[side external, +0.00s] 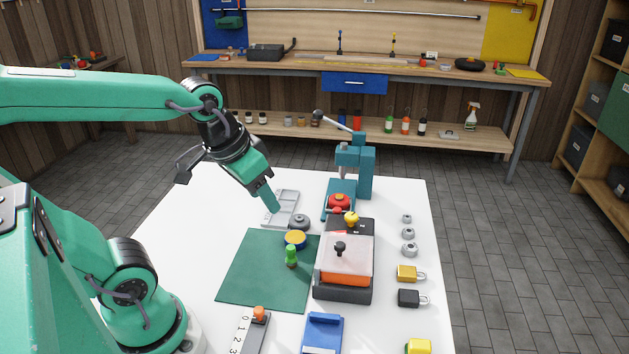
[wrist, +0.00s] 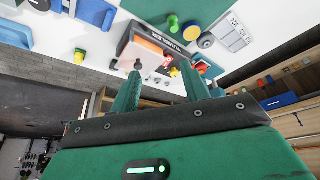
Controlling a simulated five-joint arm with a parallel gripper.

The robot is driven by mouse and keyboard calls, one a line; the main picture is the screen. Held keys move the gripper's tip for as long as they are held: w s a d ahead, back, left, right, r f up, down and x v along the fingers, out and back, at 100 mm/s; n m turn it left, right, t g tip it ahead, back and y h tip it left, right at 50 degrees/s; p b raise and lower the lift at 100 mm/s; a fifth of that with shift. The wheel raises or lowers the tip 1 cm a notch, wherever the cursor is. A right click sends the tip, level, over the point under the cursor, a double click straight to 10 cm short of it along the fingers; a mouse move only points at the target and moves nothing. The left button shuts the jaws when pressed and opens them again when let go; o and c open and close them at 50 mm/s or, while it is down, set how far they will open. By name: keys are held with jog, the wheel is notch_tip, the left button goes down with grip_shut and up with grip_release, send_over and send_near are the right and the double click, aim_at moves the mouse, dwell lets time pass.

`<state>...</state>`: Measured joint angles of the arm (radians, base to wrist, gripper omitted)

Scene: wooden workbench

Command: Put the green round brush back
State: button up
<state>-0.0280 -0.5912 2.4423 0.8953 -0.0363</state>
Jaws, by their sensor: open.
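The green round brush (side external: 291,256) stands upright on the dark green mat (side external: 262,283), with a green upper part and a brownish lower end. It also shows in the wrist view (wrist: 173,23), near the top. My gripper (side external: 273,206) is raised above the table, up and left of the brush in the side view, beside the grey tray (side external: 284,203). In the wrist view my gripper's two fingers (wrist: 161,70) are spread apart with nothing between them. The brush is clear of both fingers. Whether the tray's slots are empty is too small to tell.
A yellow-and-blue round tin (side external: 295,239) and a grey round piece (side external: 299,222) stand close behind the brush. To the right is a clear-lidded box (side external: 345,268), with a teal press (side external: 362,175) behind it. Padlocks and nuts line the right edge.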

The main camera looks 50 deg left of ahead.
jog(key=shift+s+d+r+m+t, duration=0.2)
jog(key=shift+s+r+t, duration=0.1)
jog(key=shift+s, duration=0.3)
jog(key=shift+s+d+r+m+t, duration=0.2)
jog(key=shift+s+r, duration=0.1)
jog(key=shift+s, duration=0.25)
jog(key=shift+w+a+r, duration=0.1)
jog(key=shift+w, duration=0.05)
jog(key=shift+c, duration=0.4)
